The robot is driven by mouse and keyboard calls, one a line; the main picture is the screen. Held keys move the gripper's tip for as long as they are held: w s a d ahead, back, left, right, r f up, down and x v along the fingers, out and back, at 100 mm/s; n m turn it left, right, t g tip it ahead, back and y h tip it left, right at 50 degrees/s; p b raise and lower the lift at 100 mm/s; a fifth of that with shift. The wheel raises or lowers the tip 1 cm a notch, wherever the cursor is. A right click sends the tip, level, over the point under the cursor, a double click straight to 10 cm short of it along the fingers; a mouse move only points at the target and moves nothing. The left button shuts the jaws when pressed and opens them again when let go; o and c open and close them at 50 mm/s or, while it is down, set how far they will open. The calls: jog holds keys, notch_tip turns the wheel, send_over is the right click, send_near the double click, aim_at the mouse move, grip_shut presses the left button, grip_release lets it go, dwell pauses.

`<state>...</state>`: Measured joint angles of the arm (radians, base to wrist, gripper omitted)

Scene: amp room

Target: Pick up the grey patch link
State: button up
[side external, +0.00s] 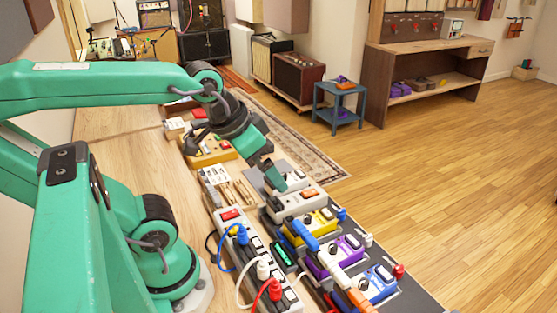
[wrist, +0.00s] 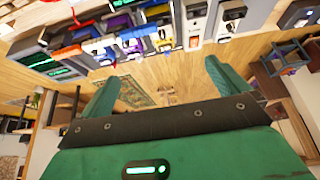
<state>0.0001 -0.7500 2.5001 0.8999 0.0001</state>
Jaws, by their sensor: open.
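My gripper (side external: 273,176) is open, with its green fingers pointing down just above the grey pedal (side external: 293,181) at the far end of the pedal row. In the wrist view my gripper (wrist: 160,82) shows two spread fingers with nothing between them. A pale grey-white link (side external: 334,269) lies at the purple pedal, between a blue link (side external: 306,236) and an orange link (side external: 361,299). It is the only pale link I can make out, and I cannot tell for sure that it is the grey one. My gripper is apart from it, farther back along the row.
A yellow pedal (side external: 318,222), a purple pedal (side external: 345,249) and a blue pedal (side external: 378,283) stand close together on a dark board. A power strip (side external: 231,217) with blue, white and red plugs and loose cables runs alongside. The wooden floor (side external: 430,190) at right is clear.

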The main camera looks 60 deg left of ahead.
dwell(0.4)
jog(key=g, duration=0.6)
send_over(213, 193)
jog(key=f, duration=1.2)
jog(key=shift+w+a+f, duration=0.15)
jog(key=shift+w+f, duration=0.1)
jog(key=shift+f, duration=1.4)
jog(key=shift+s+f, duration=0.2)
jog(key=shift+f, duration=2.35)
